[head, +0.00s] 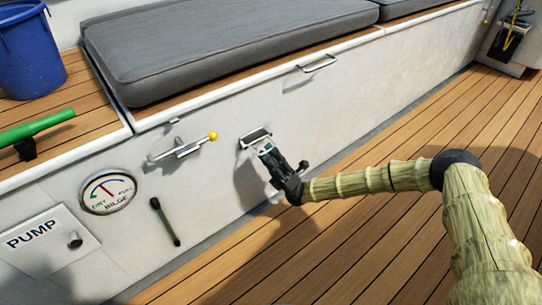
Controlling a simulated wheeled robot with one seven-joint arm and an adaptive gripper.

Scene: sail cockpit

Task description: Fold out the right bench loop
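A thin metal loop (316,63) is on the upper front face of the bench, below the right part of the long grey cushion. It appears to stand out from the white wall, with a shadow beneath it. My gripper (267,149) is lower and to the left of this loop, clear of it. It points at a small metal-framed fitting (255,136) on the bench wall and is very close to it; I cannot tell whether they touch. The fingertips are small and partly merge with the fitting, so their opening is unclear.
Left of my gripper, a yellow-knobbed lever (185,148), a bilge gauge (108,193), a dark handle (165,221) and a pump panel (45,242) are on the wall. A blue bucket (30,55) and green-handled tool (38,128) are above. The wooden floor (390,130) is clear.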

